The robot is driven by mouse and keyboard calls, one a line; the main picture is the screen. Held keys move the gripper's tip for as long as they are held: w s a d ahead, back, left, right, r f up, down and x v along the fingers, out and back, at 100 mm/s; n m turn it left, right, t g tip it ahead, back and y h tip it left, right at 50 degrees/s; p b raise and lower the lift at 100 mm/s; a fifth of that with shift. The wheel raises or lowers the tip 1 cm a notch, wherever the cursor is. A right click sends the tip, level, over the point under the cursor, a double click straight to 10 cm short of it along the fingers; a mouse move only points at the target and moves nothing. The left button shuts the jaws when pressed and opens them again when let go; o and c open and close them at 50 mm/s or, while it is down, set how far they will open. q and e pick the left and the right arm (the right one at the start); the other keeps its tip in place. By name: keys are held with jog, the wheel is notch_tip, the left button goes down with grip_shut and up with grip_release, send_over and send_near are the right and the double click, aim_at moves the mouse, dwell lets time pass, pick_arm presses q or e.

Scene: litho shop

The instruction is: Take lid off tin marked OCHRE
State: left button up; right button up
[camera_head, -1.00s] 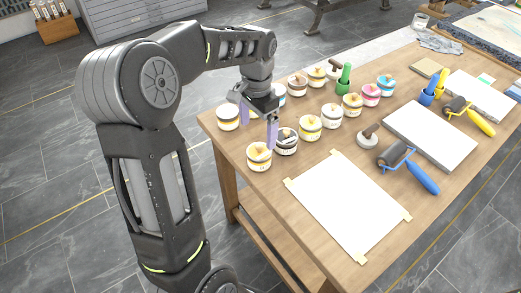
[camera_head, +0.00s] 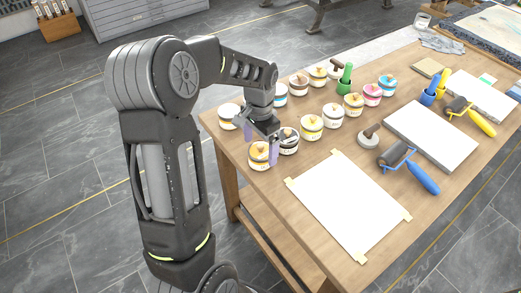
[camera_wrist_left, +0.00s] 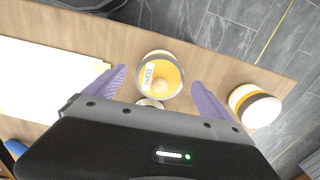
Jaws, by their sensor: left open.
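The tin marked OCHRE (camera_wrist_left: 149,72) stands on the table with a yellow-orange lid (camera_wrist_left: 172,76) that has a round pale knob (camera_wrist_left: 160,86) on top. Its label reads OCHRE in the left wrist view. In the head view the tin (camera_head: 259,158) is at the table's near left corner, lid on. My left gripper (camera_head: 261,150) is open above it; in the wrist view its two purple fingers (camera_wrist_left: 159,76) are on either side of the lid, with gaps to it. Whether the fingertips are down at lid height I cannot tell. My right gripper is not in view.
Another tin (camera_head: 229,116) stands behind left, and a dark-topped tin (camera_head: 288,141) close to the right. Several more lidded tins stand further back. A white paper sheet (camera_head: 345,205) is taped on the table to the right. The table edge is close in front of the OCHRE tin.

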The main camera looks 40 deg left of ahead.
aim_at(260, 146)
pick_arm(q)
jog(key=shift+f, duration=0.1)
jog(key=shift+c, duration=0.5)
jog(key=c, duration=1.3)
notch_tip(260, 146, up, 10)
jog(key=shift+r, duration=0.1)
dwell(0.5)
